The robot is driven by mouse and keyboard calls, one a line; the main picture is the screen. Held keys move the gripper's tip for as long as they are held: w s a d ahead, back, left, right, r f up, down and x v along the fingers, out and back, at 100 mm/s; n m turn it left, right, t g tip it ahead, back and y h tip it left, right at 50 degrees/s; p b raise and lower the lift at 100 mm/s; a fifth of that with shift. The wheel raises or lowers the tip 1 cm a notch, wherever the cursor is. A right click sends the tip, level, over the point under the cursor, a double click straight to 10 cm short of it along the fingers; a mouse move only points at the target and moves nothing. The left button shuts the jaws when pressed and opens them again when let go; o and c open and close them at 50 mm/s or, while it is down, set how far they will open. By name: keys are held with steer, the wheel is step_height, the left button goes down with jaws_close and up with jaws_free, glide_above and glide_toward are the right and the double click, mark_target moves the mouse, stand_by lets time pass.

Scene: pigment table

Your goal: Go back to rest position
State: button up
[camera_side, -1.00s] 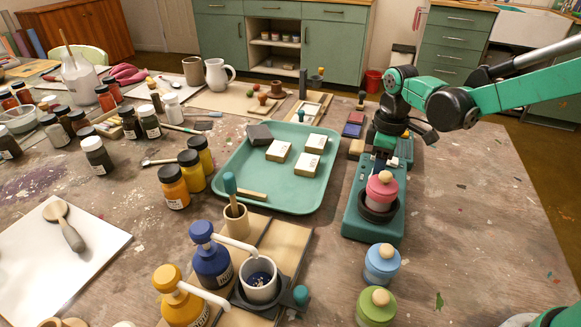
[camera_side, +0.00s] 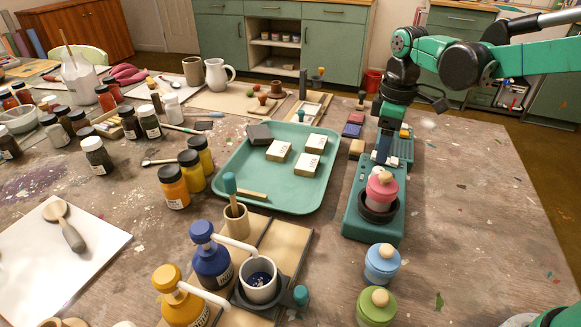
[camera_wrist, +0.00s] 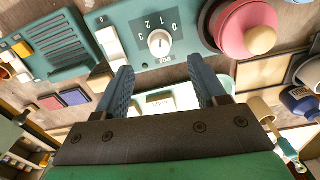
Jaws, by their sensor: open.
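My gripper (camera_wrist: 165,92) is open and empty in the wrist view, with its two dark blue fingers apart. In the side view my gripper (camera_side: 385,150) hangs above the green machine (camera_side: 362,222), behind the pink jar. The machine's dial (camera_wrist: 159,42) and buttons show at the top of the wrist view. The pink jar (camera_side: 382,189) with a round wooden knob sits upright in the machine's dark holder; it also shows in the wrist view (camera_wrist: 240,32). I cannot tell the exact gap between fingers and machine.
A teal tray (camera_side: 233,170) with pale blocks and a dark block lies left of the machine. Blue (camera_side: 382,266) and green (camera_side: 376,310) jars stand in front of it. Pump bottles (camera_side: 211,262) and a cup (camera_side: 258,278) stand front left. The table's right side is clear.

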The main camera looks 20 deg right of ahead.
steer(key=shift+r, duration=0.15)
steer(key=shift+s+r, duration=0.2)
steer(key=shift+s, duration=0.05)
steer(key=s+a+r+m+t, duration=0.1)
steer(key=s+r+m+t, duration=0.1)
steer(key=s+m+t, duration=0.5)
steer(key=s+m, duration=0.1)
steer(key=s, duration=0.2)
